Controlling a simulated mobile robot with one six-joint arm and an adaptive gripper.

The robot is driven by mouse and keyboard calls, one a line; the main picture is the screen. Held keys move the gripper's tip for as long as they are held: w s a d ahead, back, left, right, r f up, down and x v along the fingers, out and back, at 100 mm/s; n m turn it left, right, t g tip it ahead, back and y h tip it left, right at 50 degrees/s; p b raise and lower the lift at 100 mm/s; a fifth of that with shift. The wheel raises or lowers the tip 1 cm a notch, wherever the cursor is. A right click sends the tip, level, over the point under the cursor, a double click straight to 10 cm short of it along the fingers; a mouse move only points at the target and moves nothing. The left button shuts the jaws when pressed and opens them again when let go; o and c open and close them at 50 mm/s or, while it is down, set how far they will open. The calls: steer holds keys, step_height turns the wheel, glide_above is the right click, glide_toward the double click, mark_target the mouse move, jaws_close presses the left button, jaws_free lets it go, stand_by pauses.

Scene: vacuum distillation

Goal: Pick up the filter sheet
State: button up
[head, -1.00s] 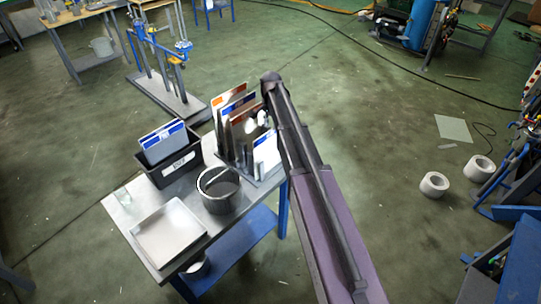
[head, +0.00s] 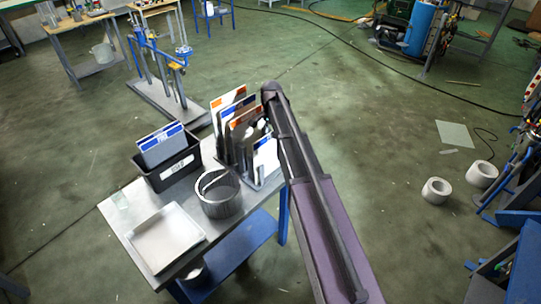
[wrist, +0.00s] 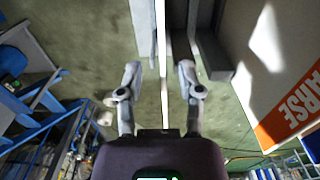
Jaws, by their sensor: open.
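Several filter sheets with orange or blue label bands stand upright in a rack (head: 258,180) on the small metal table. One orange-banded sheet (head: 228,98) stands at the back of the rack. A smaller blue-banded sheet (head: 266,158) is at its front right, partly behind my arm. In the wrist view, my gripper (wrist: 159,72) is open. A thin pale sheet edge (wrist: 162,45) runs between the two fingers, apparently touching neither. A sheet with an orange label ending in "ARSE" (wrist: 290,115) is to the right. In the head view my gripper is mostly hidden by my arm.
On the table (head: 122,221) are a black bin (head: 175,172) with blue-banded sheets, a grey pot (head: 219,203) and a shallow white tray (head: 165,240). A blue pump stand (head: 155,85) is behind. White rolls (head: 436,190) lie on the floor at right.

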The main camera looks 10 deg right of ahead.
steer(key=b, duration=0.5)
glide_above(270, 154)
steer(key=shift+w+d+f, duration=0.1)
steer(key=shift+w+f, duration=0.05)
steer(key=shift+f, duration=1.15)
steer(key=shift+w+d+f, duration=0.1)
steer(key=shift+w+f, duration=0.05)
steer(key=shift+f, duration=1.15)
jaws_close()
